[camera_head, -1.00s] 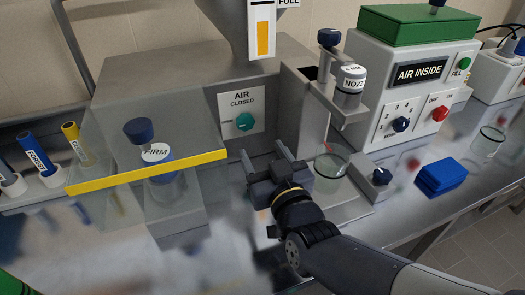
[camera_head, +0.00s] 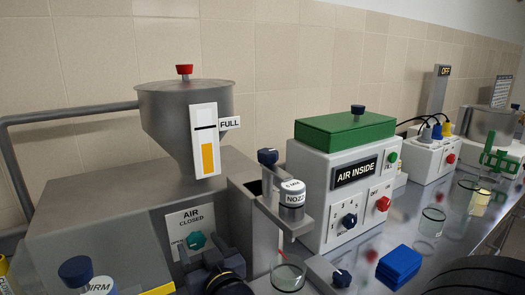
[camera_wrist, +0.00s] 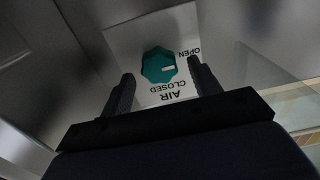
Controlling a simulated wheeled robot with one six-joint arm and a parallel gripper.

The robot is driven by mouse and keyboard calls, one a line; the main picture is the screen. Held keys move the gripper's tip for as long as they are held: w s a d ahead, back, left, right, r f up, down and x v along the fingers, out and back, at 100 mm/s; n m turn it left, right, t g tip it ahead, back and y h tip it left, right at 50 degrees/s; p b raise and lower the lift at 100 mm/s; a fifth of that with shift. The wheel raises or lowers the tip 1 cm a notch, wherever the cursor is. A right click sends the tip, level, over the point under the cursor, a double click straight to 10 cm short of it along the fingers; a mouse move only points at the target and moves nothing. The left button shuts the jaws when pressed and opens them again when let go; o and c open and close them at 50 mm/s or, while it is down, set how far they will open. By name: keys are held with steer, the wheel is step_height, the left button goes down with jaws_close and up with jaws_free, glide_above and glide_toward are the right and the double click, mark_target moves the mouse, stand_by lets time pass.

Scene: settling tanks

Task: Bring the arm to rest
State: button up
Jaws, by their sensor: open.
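My gripper (camera_head: 203,262) is at the lower left of the head view, in front of the hopper machine's AIR panel (camera_head: 182,222). The teal knob (camera_head: 196,240) on that panel shows just above the gripper. In the wrist view the knob (camera_wrist: 157,66) appears upside down between the fingertips, beside the words OPEN and CLOSED. Whether the fingers touch it I cannot tell. Most of my arm is out of the head view.
A glass beaker (camera_head: 288,274) stands close to the right of my gripper, under the nozzle holder (camera_head: 292,194). A clear guard with a yellow edge (camera_head: 158,290) is at the lower left.

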steer(key=shift+x, duration=0.8)
steer(key=shift+s, duration=0.15)
